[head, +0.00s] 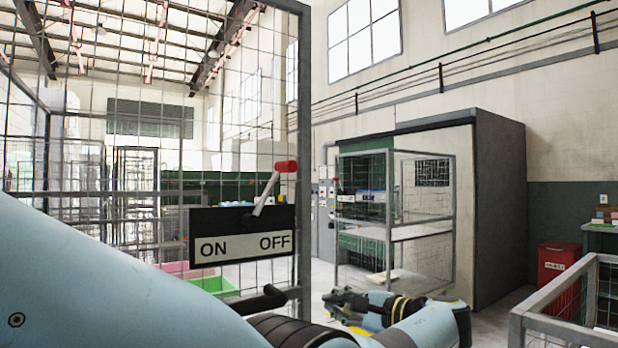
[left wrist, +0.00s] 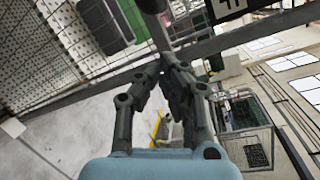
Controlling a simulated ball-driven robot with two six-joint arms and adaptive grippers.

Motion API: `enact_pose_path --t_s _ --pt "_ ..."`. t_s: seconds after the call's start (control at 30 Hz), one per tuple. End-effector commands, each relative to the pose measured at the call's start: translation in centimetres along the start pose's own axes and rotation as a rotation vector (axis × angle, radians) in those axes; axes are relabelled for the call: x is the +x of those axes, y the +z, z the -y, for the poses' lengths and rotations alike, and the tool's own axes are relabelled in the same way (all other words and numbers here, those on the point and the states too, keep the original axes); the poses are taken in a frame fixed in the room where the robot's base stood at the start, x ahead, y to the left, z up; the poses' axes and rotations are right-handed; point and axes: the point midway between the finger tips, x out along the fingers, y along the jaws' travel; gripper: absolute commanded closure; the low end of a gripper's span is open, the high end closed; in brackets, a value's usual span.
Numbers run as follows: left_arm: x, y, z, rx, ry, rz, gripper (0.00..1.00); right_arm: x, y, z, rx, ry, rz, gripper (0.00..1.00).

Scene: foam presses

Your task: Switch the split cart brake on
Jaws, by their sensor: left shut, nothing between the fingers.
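The brake switch plate (head: 242,236) is on the mesh cart frame in the head view, with ON on its left and OFF on its right. Its grey lever (head: 264,196) with a red knob (head: 285,166) leans right, to the OFF side. My left gripper (head: 335,300) is low and right of the plate, apart from the lever. In the left wrist view it (left wrist: 170,62) is shut and empty, and a corner of the lettered plate (left wrist: 228,8) shows at the top. My right gripper is not in view.
The cart's mesh panel (head: 100,150) fills the left of the head view. A black handle (head: 266,299) sticks out below the plate. A mesh cage with shelves (head: 420,233) stands behind my gripper. A red bin (head: 556,263) and a grey railing (head: 545,305) are at right.

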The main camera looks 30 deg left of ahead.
Motion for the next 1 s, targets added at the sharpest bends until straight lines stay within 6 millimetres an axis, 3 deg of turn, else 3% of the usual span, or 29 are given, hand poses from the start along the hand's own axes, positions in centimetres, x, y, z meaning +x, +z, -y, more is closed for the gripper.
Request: enact_pose_path --t_s 0.03,0.1,0.2,0.33,0.5,0.83,1.0 --pt "-1.0 0.8 4.5 -0.055 -0.032 0.018 1.00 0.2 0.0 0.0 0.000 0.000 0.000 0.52" --pt "-2.2 2.2 9.6 -0.120 -0.067 0.042 1.00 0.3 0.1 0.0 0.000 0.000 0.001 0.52" --pt "-3.7 4.3 15.5 -0.204 -0.106 0.066 1.00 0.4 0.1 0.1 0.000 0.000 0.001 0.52" --pt "-5.1 6.5 20.4 -0.279 -0.136 0.081 1.00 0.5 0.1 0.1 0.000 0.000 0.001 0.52" --pt "-5.9 7.7 22.9 -0.319 -0.151 0.089 1.00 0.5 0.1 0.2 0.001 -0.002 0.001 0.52" --pt "-5.8 7.8 23.0 -0.321 -0.151 0.088 1.00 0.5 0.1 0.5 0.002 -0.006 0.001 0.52" --pt "-4.5 8.0 23.3 -0.321 -0.151 0.090 1.00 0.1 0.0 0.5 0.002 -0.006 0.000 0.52"
